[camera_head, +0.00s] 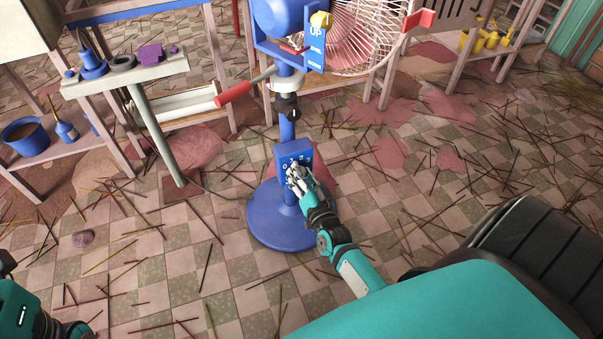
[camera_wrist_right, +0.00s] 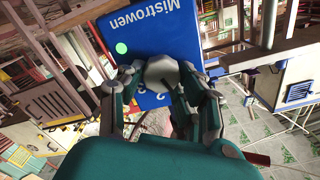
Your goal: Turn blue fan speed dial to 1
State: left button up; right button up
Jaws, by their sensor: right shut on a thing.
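The blue fan (camera_head: 283,225) stands on the tiled floor, with a round base, a post and a caged head at the top. Its blue control box (camera_head: 287,150) is on the lower post and bears small white marks along its top. In the right wrist view the box's blue face (camera_wrist_right: 165,40) reads "Mistrowen" and has a green dot. My right gripper (camera_head: 297,172) is at the front of the box. It is shut on the pale, many-sided speed dial (camera_wrist_right: 161,73), with a finger on each side. The dial's setting cannot be read. Only part of my left arm shows, at the lower left.
A red-tipped lever (camera_head: 233,94) sticks out left from the fan post. A side table (camera_head: 135,76) with small blue and purple items stands at the left, near a shelf with a blue pot (camera_head: 25,137). Incense sticks litter the floor.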

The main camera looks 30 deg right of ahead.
jog(key=o, duration=1.2)
jog(key=shift+c, duration=0.2)
jog(key=shift+s, duration=0.1)
jog(key=v, duration=1.2)
